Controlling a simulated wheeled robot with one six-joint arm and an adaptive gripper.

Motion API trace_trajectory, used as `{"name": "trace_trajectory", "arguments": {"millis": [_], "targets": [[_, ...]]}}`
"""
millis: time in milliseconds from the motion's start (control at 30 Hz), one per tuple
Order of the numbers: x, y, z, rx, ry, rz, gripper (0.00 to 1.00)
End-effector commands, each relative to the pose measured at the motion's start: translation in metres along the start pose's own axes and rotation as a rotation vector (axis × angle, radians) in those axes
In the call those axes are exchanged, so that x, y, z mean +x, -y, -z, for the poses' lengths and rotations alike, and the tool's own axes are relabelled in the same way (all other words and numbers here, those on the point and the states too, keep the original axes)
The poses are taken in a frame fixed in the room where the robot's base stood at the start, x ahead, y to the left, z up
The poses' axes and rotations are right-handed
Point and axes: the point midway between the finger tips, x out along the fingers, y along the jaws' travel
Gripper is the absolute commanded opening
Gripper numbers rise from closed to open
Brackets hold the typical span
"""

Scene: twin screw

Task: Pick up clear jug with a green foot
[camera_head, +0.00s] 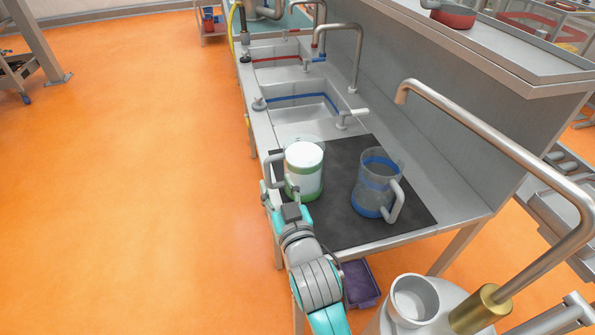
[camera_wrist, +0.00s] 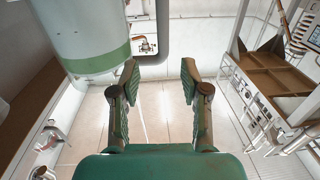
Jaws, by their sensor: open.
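The clear jug with a green foot (camera_head: 304,176) stands upright on a black mat, with white contents or lining. Its grey handle (camera_head: 271,168) is on its left side. A clear jug with a blue foot (camera_head: 377,184) stands apart to its right. My gripper (camera_head: 279,193) is at the near left side of the green-footed jug, close to the handle. In the wrist view my gripper (camera_wrist: 159,77) is open, with nothing between its fingers. The green-footed jug (camera_wrist: 85,35) fills the upper left, and its handle (camera_wrist: 163,22) lies ahead of the fingertips' gap.
The black mat (camera_head: 343,225) lies on a steel counter. Two sinks with taps (camera_head: 305,108) are behind it. A bent metal pipe (camera_head: 500,140) crosses at right, by a white pot (camera_head: 413,297). The orange floor (camera_head: 130,190) at left is clear.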

Motion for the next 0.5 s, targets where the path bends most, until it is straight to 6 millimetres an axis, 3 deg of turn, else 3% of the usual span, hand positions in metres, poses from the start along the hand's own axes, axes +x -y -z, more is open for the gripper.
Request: {"name": "trace_trajectory", "arguments": {"millis": [100,367,500], "targets": [[0.015,0.000,0.000,0.000,0.000,0.000,0.46],[0.033,0.001,-0.001,0.000,0.001,0.000,0.46],[0.054,0.004,-0.002,0.000,0.000,0.000,0.46]]}}
